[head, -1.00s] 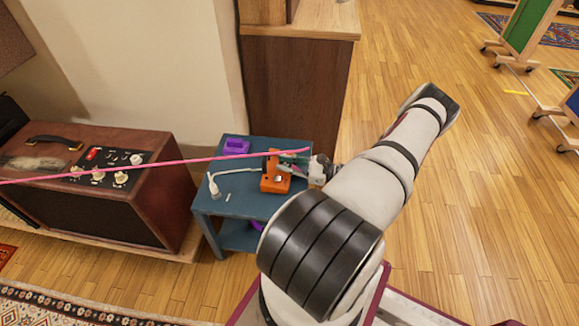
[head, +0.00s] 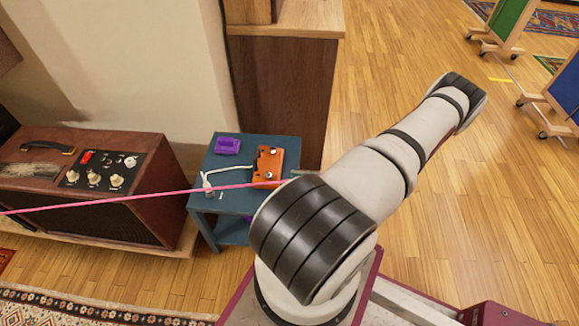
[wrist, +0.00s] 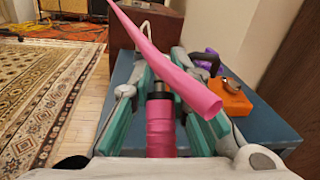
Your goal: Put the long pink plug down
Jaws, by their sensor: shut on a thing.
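The long pink plug (wrist: 160,132) has a pink barrel and a black collar, and shows in the wrist view between the teal finger pads of my gripper (wrist: 172,98). My gripper is shut on it. A long pink strand (wrist: 165,62) runs across in front of the plug in the wrist view. In the head view the pink strand (head: 130,198) stretches from the left edge to the table's right side. There my arm hides the plug and most of my gripper.
A small blue table (head: 232,198) holds an orange pedal (head: 268,166), a purple box (head: 227,145) and a white cable end (head: 208,188). A brown amplifier (head: 130,207) stands left of it. A wooden cabinet (head: 285,90) stands behind. Wooden floor lies open at right.

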